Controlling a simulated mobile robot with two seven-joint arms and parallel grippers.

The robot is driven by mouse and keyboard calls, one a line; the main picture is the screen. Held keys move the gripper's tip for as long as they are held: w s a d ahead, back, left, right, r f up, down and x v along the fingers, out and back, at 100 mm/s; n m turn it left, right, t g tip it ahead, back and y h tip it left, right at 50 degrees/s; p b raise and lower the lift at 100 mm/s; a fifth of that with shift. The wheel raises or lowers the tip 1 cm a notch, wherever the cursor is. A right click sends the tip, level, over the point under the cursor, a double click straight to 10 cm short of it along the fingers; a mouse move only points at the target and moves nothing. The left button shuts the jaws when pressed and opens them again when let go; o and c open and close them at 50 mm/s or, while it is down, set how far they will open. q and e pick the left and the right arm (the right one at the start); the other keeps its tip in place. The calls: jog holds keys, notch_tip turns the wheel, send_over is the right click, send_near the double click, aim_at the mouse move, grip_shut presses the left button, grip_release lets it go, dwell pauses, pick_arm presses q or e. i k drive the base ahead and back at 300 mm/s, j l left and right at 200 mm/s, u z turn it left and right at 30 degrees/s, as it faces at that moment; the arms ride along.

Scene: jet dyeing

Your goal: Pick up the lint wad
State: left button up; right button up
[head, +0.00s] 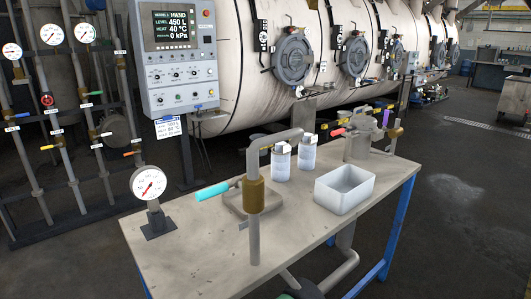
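I cannot make out a lint wad in the head view. The white open tray (344,189) on the bench looks empty, though its near wall hides part of its floor. A strainer-like pipe fitting with a brass-coloured body (253,195) and a cyan lever (212,191) stands at the bench front. A flat grey block sits behind its upright pipe, partly hidden. Neither of my grippers shows in the view.
The bench (190,250) also carries a pressure gauge (148,184), two white canisters (281,162) and a valve assembly (361,138) at the back right. A control panel (179,55) and large vessels stand behind. Floor at the right is open.

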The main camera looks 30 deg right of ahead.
aim_at(306, 138)
jog(key=j+u, duration=0.55)
jog(key=i+j, duration=0.2)
jog(key=j, duration=0.15)
jog(key=i+j+z, duration=0.1)
jog(key=j, duration=0.2)
jog(key=i+j, duration=0.55)
jog(key=i, duration=0.3)
jog(key=i+z, duration=0.1)
jog(key=i, duration=0.65)
jog(key=i+j, duration=0.15)
jog(key=i, duration=0.65)
jog(key=i+j+z, duration=0.15)
jog(key=i, duration=0.6)
jog(key=i+z, duration=1.35)
jog(key=z, duration=0.15)
jog(key=i+z, duration=0.8)
jog(key=z, duration=0.15)
jog(key=i+z, duration=0.2)
jog(key=z, duration=0.15)
